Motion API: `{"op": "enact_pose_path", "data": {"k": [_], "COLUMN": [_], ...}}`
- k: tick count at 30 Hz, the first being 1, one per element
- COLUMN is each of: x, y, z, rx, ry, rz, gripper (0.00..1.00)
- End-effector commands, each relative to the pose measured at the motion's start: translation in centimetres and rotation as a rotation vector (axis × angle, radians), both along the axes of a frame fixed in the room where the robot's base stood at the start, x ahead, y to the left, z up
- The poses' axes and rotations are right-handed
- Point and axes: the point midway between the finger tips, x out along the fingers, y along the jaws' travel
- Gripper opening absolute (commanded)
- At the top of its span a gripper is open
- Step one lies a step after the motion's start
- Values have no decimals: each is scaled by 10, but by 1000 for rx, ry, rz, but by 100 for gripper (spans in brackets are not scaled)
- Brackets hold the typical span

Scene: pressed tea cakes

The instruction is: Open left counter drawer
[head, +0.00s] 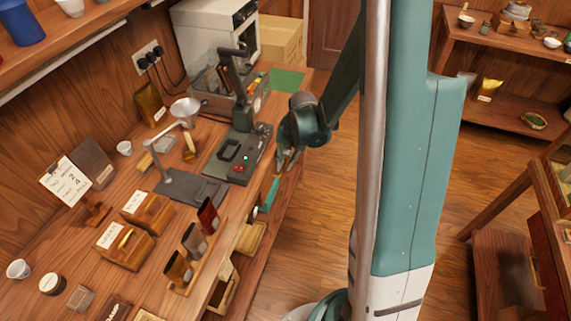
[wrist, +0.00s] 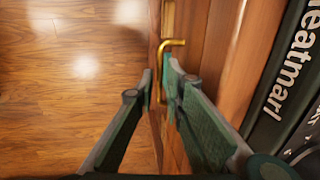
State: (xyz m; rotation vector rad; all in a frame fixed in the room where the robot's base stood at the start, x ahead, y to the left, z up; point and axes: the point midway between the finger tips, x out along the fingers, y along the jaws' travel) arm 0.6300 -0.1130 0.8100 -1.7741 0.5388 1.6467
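In the wrist view, a brass bar handle (wrist: 174,43) stands out from the wooden counter front (wrist: 190,20), which I take to be a drawer front. My gripper (wrist: 160,78) is open, with one finger on each side of the handle's bar. I cannot tell whether either finger touches it. The handle and the drawer's outline are not clear there. I see no clear drawer gap in the wrist view.
The counter top (head: 150,225) holds a scale-like stand (head: 180,185), wooden boxes (head: 125,243) and a rack of packets (head: 190,265) near its edge. Open floor (head: 315,220) lies in front. Shelves (head: 510,110) stand at the right.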

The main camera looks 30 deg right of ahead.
Motion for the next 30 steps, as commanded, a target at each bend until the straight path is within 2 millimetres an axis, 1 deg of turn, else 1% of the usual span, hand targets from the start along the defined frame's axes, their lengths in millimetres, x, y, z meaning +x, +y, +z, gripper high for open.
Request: {"op": "enact_pose_path", "data": {"k": [9, 10, 12, 23, 26, 30], "x": [0, 0, 0, -2, -6, -15], "y": [0, 0, 0, -2, -5, -15], "z": [-1, -1, -1, -1, -2, -2], "rx": [0, 0, 0, 0, 0, 0], "ry": [0, 0, 0, 0, 0, 1], "rz": [0, 0, 0, 0, 0, -3], "gripper": [12, 9, 0, 0, 0, 0]}}
